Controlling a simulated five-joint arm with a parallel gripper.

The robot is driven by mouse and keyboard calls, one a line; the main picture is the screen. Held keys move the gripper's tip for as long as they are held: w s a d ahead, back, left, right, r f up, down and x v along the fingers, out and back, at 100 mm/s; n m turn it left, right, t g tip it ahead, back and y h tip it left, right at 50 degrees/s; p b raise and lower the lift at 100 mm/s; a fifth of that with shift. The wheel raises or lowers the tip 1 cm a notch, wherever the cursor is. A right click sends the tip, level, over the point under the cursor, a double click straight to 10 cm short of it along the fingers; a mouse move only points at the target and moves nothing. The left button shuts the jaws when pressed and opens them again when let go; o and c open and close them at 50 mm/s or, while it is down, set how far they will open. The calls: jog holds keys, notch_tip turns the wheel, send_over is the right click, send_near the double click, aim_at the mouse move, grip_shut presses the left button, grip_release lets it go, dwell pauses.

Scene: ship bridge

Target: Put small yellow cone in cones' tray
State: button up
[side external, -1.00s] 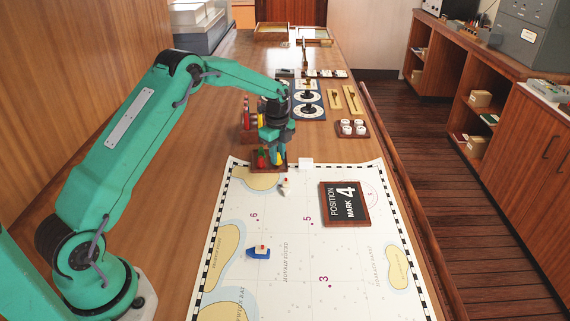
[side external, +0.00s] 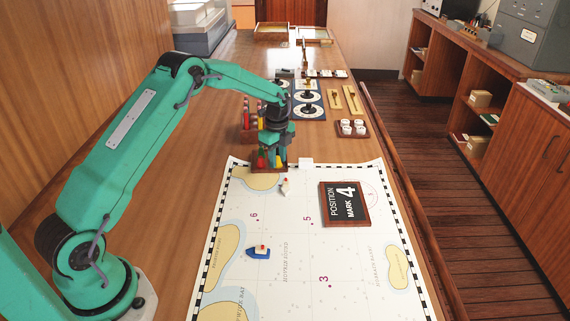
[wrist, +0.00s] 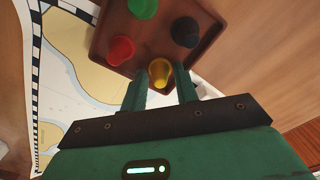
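The small yellow cone (wrist: 159,72) is between the tips of my gripper (wrist: 160,78) in the wrist view. The tray also holds a green cone (wrist: 142,6), a red cone (wrist: 121,50) and a black cone (wrist: 185,31). In the side view my gripper (side external: 273,160) points down at the tray and partly hides the cones.
A rack (side external: 247,125) stands close behind the tray. Cups on a tray (side external: 367,135) stand to the right.

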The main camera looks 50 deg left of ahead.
aim_at(278, 156)
notch_tip(278, 156, up, 12)
dwell(0.6)
jog(key=shift+r, duration=0.1)
dwell(0.4)
jog(key=s+d+r+n+t, duration=0.1)
jog(key=s+d+r+n, duration=0.3)
jog(key=s+r, duration=0.3)
jog(key=s+d+r+n+t, duration=0.2)
jog(key=s+d+r+n, duration=0.2)
jog(key=s+r, duration=0.35)
jog(key=s+d+f+n+t, duration=0.1)
jog(key=s+n, duration=0.3)
jog(key=s, duration=0.6)
jog(key=s+d+f+n+t, duration=0.1)
jog(key=s+d+n, duration=0.3)
jog(key=s, duration=0.6)
jog(key=shift+s+f+n+t, duration=0.3)
jog(key=shift+f+n, duration=0.2)
jog(key=shift+n, duration=0.1)
